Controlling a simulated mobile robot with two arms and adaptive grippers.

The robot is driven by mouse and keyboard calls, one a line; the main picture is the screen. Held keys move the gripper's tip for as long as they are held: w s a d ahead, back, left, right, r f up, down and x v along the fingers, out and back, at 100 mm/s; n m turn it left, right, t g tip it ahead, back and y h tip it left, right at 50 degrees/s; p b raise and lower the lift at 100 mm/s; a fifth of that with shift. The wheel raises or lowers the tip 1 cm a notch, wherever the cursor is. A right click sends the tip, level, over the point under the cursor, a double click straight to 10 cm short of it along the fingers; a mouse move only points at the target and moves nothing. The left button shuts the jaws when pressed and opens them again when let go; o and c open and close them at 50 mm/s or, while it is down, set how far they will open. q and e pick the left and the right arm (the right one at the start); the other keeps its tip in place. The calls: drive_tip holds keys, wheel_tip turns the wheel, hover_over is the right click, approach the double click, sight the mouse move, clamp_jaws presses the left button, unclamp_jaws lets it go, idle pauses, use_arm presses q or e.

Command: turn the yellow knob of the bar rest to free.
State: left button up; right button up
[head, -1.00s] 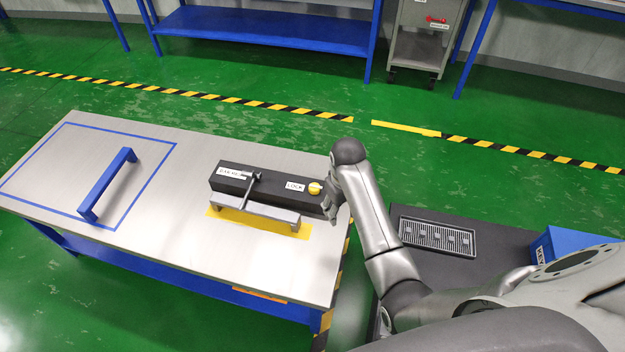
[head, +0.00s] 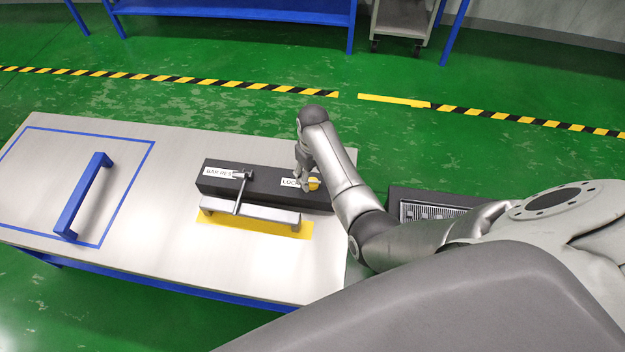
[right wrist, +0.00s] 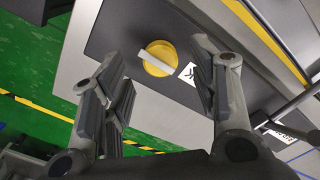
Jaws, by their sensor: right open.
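The bar rest is a dark block (head: 262,187) on the metal table, with a grey bar and lever (head: 250,211) at its front. Its yellow knob (head: 313,184) sits on top near the right end, beside a label reading LOCK (head: 290,182), partly covered. In the right wrist view the round yellow knob (right wrist: 160,57) with a pale grip bar shows between the fingers and beyond them. My right gripper (head: 306,186) is open, over the block's right end by the knob; in the wrist view its fingers (right wrist: 160,88) are apart. My left gripper is not in view.
The table top (head: 140,250) is clear in front of the bar rest. A blue handle (head: 83,196) stands inside a blue outline at the left.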

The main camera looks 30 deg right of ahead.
sight(313, 182)
wheel_tip(313, 182, down, 3)
drive_tip(key=shift+f, duration=0.1)
drive_tip(key=shift+c, duration=1.1)
drive_tip(key=c, duration=0.5)
drive_tip(key=shift+c, duration=1.4)
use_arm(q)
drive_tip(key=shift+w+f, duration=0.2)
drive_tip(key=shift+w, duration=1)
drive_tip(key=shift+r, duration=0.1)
